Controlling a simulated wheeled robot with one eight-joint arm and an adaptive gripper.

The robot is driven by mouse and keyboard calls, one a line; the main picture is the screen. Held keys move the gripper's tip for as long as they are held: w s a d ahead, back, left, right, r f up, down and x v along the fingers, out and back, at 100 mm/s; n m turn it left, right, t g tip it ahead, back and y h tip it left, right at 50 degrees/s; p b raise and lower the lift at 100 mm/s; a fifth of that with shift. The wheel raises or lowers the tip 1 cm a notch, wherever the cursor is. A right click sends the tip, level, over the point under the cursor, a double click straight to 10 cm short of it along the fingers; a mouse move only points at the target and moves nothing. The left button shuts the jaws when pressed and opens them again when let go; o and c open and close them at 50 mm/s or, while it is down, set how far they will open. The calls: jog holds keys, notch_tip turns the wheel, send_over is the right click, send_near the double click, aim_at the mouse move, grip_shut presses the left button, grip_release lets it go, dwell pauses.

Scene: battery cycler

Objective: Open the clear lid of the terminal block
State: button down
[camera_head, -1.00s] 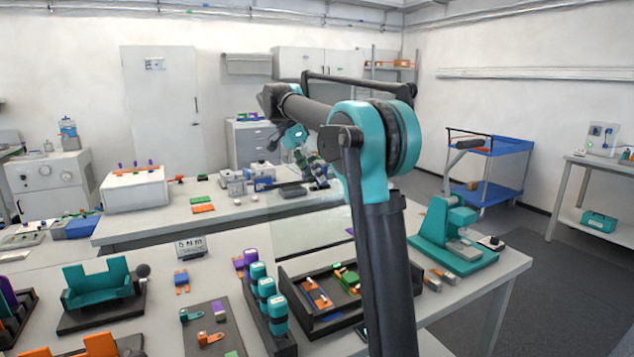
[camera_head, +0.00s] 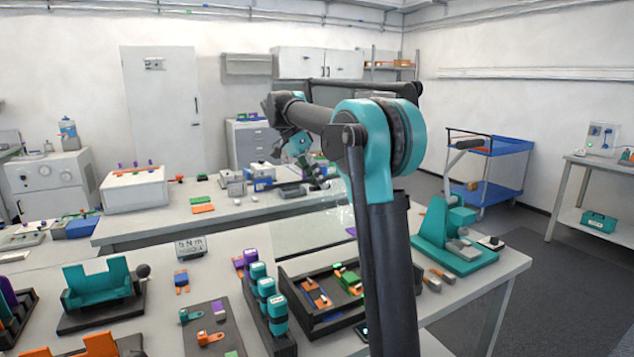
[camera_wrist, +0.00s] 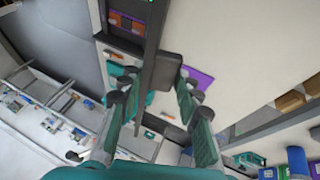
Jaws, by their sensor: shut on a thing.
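My gripper (camera_head: 322,182) is over the back table in the head view, small and partly blurred against the things behind it. In the wrist view its two teal fingers (camera_wrist: 160,95) stand on either side of a dark grey block (camera_wrist: 166,71) and are shut on it. I cannot tell whether this block is part of the lid. A clear, glass-like sheet (camera_head: 320,228) shows between the front and back tables in the head view, partly behind my arm. I cannot tell whether it is the terminal block's lid. The terminal block itself is not clearly identifiable.
The front table holds a dark tray (camera_head: 318,328) of parts, a rack of teal cylinders (camera_head: 268,300), a teal cradle (camera_head: 98,285) and a teal press (camera_head: 452,240). A white box (camera_head: 135,190) stands on the back table. The right-hand floor is clear near the blue trolley (camera_head: 490,150).

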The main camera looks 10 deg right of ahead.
jog(key=shift+s+d+r+m+t+y, duration=0.2)
jog(key=shift+s+t, duration=0.25)
jog(key=shift+s, duration=0.3)
jog(key=shift+s+d+r+t+y, duration=0.1)
jog(key=shift+s+d+r+t, duration=0.25)
jog(key=shift+s, duration=0.4)
jog(key=shift+s+d+r+m+t+y, duration=0.15)
jog(key=shift+s+t, duration=0.35)
jog(key=shift+s, duration=0.25)
jog(key=c, duration=1.2)
grip_release()
jog(key=shift+o, duration=0.2)
jog(key=v, duration=1.2)
